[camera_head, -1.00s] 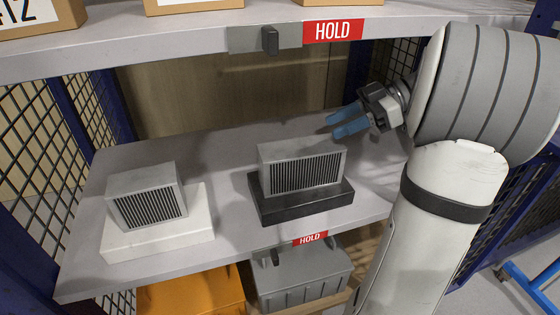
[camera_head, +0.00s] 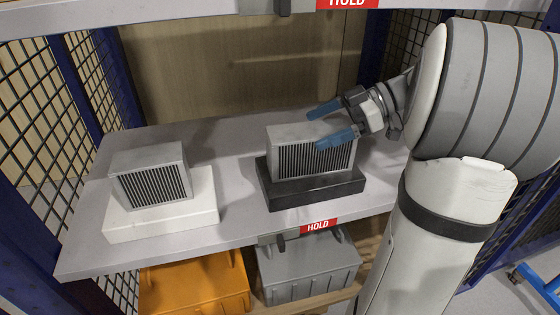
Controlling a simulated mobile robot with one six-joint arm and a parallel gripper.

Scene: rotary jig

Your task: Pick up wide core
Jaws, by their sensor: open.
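The wide core (camera_head: 290,161) is a grey block with dark vertical fins on its front face. It sits upright on a black base (camera_head: 318,191) in the middle of the shelf. A narrower finned core (camera_head: 150,185) sits on a white base (camera_head: 205,213) at the left. My gripper (camera_head: 318,127) has blue fingers and is open, at the upper right of the wide core. One finger shows in front of the core's upper front edge, the other behind its top. I cannot tell whether either finger touches it.
The grey shelf (camera_head: 235,160) has free room between the two bases. Mesh side panels and a back board enclose it, and another shelf edge (camera_head: 180,14) runs above. An orange bin (camera_head: 195,285) and a grey bin (camera_head: 310,268) stand below.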

